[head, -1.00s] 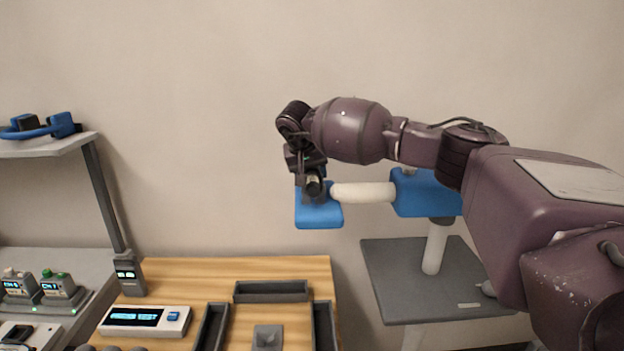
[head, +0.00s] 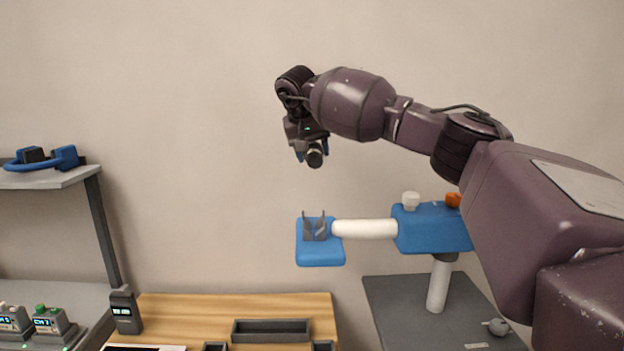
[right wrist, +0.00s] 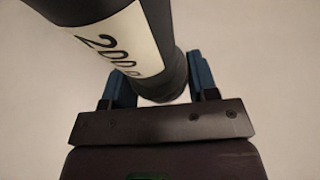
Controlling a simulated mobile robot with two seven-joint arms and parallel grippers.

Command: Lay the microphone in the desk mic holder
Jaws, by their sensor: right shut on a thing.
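My right gripper (head: 313,150) is in the air at the centre of the head view. Its blue fingers are shut on a dark cylinder, which I take as the microphone (head: 315,156); it points toward the camera there. In the right wrist view the microphone (right wrist: 163,88) has a pale label with "200" and a partly hidden mark. Below the gripper, clearly apart from it, is an empty dark two-pronged cradle (head: 314,231) on a blue pad (head: 320,257), apparently the mic holder. My left gripper is not in view.
A white arm (head: 364,229) joins the pad to a blue block (head: 430,230) on a post over a grey base (head: 390,305). A wooden desk (head: 200,307) with dark trays is below. A shelf (head: 50,180) with blue headphones stands left.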

